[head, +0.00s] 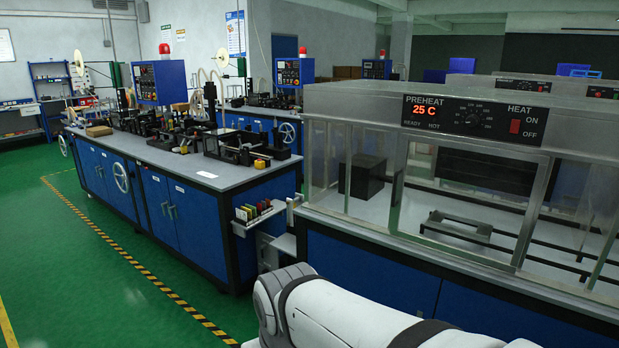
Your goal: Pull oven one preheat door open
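The nearest oven (350,110) is a metal-framed, glass-sided box on a blue cabinet at the right. Its black panel (475,118) reads PREHEAT, 25 C, with a dial and a red HEAT switch. Below the panel is a framed clear front door (532,210), which looks flush with the oven's front. I cannot make out a handle. Through the glass show a dark block (362,176) and a dark low bracket (458,226). My gripper is out of view; only part of my white arm shows at the bottom, in front of the blue cabinet.
A long blue workbench (185,170) with machines stands at the left, with a small rack of coloured items (258,212) at its near end. More ovens (520,86) stand behind the nearest one. Green floor (100,270) with striped tape is clear at the left.

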